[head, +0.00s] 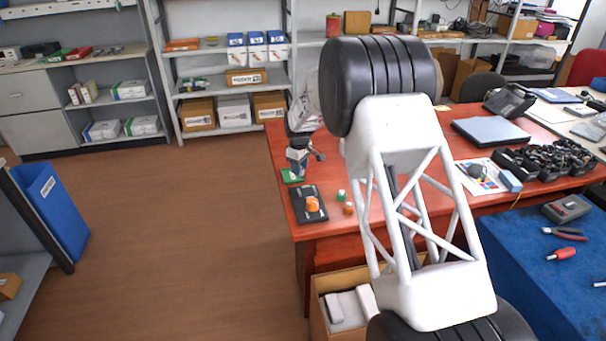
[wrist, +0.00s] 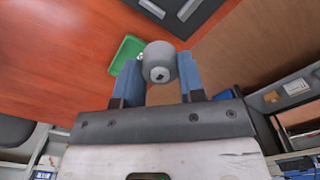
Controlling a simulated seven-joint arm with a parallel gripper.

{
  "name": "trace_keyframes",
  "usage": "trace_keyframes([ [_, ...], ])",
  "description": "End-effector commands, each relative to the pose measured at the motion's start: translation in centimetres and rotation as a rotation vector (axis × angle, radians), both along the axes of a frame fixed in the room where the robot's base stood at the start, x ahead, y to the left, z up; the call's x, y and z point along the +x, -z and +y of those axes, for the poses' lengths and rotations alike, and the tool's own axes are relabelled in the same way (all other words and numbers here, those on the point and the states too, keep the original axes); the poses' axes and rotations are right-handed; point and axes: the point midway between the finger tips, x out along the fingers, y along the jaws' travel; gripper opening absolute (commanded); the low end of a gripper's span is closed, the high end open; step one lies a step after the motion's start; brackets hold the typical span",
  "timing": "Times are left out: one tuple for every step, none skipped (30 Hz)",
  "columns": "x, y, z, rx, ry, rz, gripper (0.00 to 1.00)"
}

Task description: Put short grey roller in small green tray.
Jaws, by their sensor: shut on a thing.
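The short grey roller (wrist: 160,62) is between the two blue fingers of my gripper (wrist: 158,78) in the wrist view, its round end with a dark hub facing the camera. The gripper is shut on it. The small green tray (wrist: 126,54) lies on the red-orange table just beyond the roller, which partly covers it. A small pale spot shows by the roller's edge at the tray. In the head view my gripper (head: 298,163) is low over the table's left end, just above the green tray (head: 292,176). The roller is hard to make out there.
A black tray (head: 300,192) with an orange piece (head: 312,204) lies in front of the green tray. A small green-and-white piece (head: 341,196) and a small orange piece (head: 348,208) stand right of it. The table's left edge (head: 284,205) is close by.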

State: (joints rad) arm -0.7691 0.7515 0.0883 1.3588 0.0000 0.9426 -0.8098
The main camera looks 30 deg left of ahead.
Motion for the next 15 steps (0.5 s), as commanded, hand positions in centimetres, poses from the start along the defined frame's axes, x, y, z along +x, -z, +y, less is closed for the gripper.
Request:
trace_keyframes([
  [0.5,0.1,0.7,0.000,0.000,0.000,0.10],
  [0.8,0.1,1.0,0.000,-0.001,0.000,0.10],
  [1.2,0.2,1.4,0.000,-0.001,0.000,0.10],
  [1.4,0.2,1.8,0.000,-0.001,0.000,0.10],
  [1.7,0.2,2.1,0.000,-0.001,0.000,0.10],
  [2.1,0.3,2.5,0.000,-0.001,0.000,0.10],
  [2.3,0.3,2.9,0.000,-0.002,0.000,0.10],
  [2.6,0.3,3.2,0.000,-0.002,0.000,0.10],
  [2.9,0.4,3.6,0.000,-0.002,0.000,0.10],
  [3.2,0.4,4.0,0.000,-0.002,0.000,0.10],
  [3.4,0.3,4.3,0.001,-0.002,-0.001,0.10],
  [3.7,0.5,4.7,0.000,-0.003,0.000,0.10],
  [3.9,0.5,4.9,-0.001,-0.003,0.001,0.10],
  [4.1,0.5,5.2,0.000,-0.003,0.000,0.10],
  [4.4,0.5,5.6,0.001,-0.003,-0.001,0.10],
])
